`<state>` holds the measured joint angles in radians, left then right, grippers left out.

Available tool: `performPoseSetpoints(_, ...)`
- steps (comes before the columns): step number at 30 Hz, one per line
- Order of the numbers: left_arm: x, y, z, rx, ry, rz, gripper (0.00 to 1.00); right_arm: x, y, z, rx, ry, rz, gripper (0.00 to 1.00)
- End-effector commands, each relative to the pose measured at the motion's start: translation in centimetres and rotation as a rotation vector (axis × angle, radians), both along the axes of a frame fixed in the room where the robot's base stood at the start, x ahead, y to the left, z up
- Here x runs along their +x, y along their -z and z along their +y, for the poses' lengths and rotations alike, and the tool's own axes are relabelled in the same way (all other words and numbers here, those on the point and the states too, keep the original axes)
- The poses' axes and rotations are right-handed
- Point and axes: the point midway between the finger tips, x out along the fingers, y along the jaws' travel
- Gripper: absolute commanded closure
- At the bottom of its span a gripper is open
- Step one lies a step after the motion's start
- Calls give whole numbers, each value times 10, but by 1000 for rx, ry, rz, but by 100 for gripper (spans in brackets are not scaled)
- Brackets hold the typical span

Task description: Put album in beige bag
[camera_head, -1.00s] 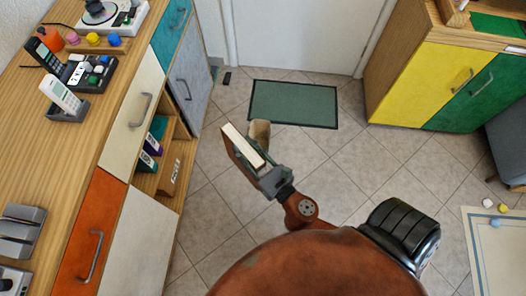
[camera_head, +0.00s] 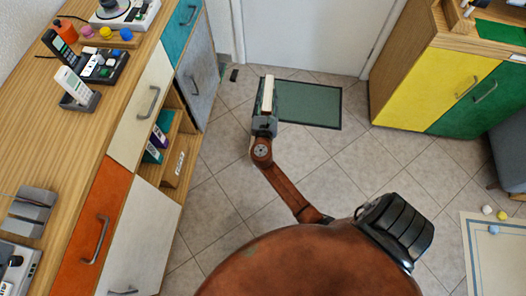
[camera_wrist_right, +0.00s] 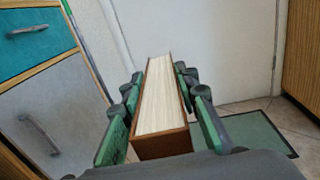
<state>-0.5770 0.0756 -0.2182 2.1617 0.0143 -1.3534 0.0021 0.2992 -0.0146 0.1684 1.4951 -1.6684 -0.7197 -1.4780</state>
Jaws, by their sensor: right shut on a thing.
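The album (camera_head: 268,92) has a brown cover and a white page edge. In the head view it is held over the floor, in front of the green mat's left end. My right gripper (camera_head: 265,117) is shut on it. In the right wrist view, the album (camera_wrist_right: 161,105) stands between the two green-padded fingers, with its page edge up and its long side pointing away. I cannot make out a beige bag in either view now. My left gripper is not in view.
A green mat (camera_head: 308,104) lies before the white door (camera_head: 300,35). A long counter with drawers (camera_head: 140,120) runs along the left, with an open shelf (camera_head: 180,145) holding binders. A yellow and green cabinet (camera_head: 420,85) stands at right.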

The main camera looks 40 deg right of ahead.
Motion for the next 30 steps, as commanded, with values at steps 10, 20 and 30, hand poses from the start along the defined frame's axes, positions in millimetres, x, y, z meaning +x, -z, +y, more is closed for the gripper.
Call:
performPoseSetpoints(10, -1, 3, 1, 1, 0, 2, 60, 10, 15, -11, -5, 68, -5, 100)
performPoseSetpoints(20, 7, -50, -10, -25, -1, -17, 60, 9, 58, -11, -6, 68, 0, 100)
performPoseSetpoints(30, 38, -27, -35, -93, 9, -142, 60, 9, 99, -11, -6, 67, -3, 100)
